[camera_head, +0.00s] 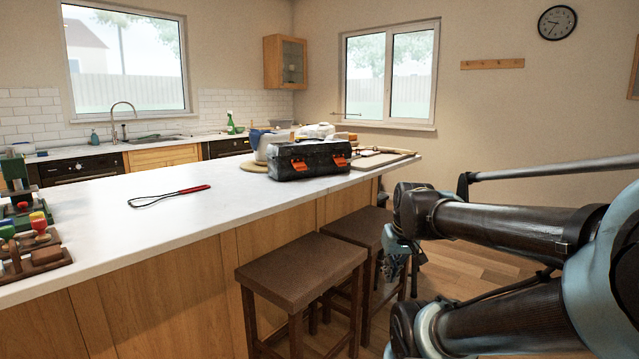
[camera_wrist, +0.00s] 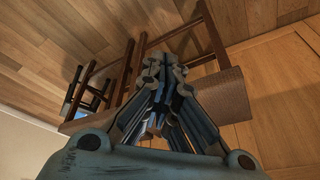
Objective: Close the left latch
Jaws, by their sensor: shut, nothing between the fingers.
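A dark toolbox (camera_head: 308,160) stands closed on the white counter, toward its far right end. It has two orange latches on its front, a left latch (camera_head: 300,166) and a right latch (camera_head: 340,161). Both are too small to tell whether they are fastened. My gripper (camera_head: 393,270) hangs low in front of the counter, beside the stools, well below and to the right of the toolbox. It also shows in the wrist view (camera_wrist: 154,75), with its fingers together and nothing between them. The toolbox is out of the wrist view.
Two brown stools (camera_head: 301,271) stand against the counter front. A red-handled whisk (camera_head: 168,196) lies on the counter (camera_head: 120,230). Wooden tools (camera_head: 32,252) sit at its left end. A board (camera_head: 375,160) lies right of the toolbox. The counter's middle is mostly clear.

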